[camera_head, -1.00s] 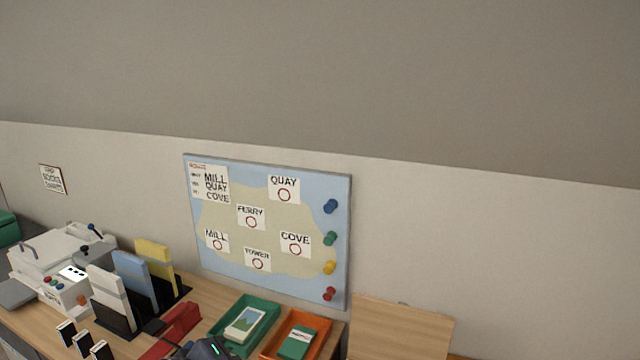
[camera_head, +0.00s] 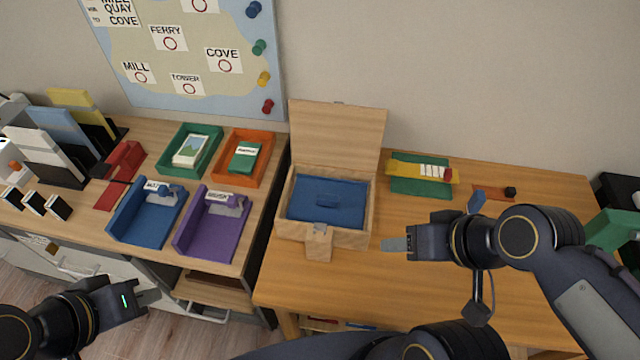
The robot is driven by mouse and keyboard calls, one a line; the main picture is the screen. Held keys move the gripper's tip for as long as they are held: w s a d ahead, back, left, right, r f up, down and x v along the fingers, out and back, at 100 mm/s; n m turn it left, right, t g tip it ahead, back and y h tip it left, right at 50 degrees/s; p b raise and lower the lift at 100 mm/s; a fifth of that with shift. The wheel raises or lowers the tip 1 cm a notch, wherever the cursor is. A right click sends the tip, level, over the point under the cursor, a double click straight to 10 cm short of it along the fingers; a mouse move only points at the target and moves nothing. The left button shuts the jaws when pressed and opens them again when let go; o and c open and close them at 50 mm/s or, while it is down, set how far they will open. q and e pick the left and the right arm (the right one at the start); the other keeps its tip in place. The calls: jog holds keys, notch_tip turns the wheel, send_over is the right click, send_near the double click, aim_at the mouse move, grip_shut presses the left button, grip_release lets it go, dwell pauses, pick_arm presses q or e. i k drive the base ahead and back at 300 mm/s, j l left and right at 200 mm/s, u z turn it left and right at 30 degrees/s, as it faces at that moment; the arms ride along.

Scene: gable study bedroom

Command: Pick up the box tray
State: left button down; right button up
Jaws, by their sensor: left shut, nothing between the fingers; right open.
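The box tray (camera_head: 325,212) is a blue insert with a small raised grip in its middle. It sits inside an open wooden box (camera_head: 352,238) on the right-hand desk, with the lid (camera_head: 337,130) standing up behind. My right gripper (camera_head: 392,244) is open, to the right of the box's front corner and apart from the tray. My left gripper (camera_head: 150,297) is shut and empty at the lower left, in front of the left-hand desk. Nothing covers the tray.
A blue tray (camera_head: 122,228), a purple tray (camera_head: 184,246), a green tray (camera_head: 166,168) and an orange tray (camera_head: 229,174) stand left of the box. A green mat (camera_head: 408,186) with a yellow piece (camera_head: 405,172) lies right. The desk (camera_head: 345,287) is bare in front.

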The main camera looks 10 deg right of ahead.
aim_at(337, 203)
jog(key=j, duration=0.35)
jog(key=i+j, duration=0.1)
jog(key=j, duration=0.2)
jog(key=i+j+z, duration=0.1)
jog(key=j, duration=0.55)
jog(key=i+z, duration=0.05)
jog(key=i, duration=0.05)
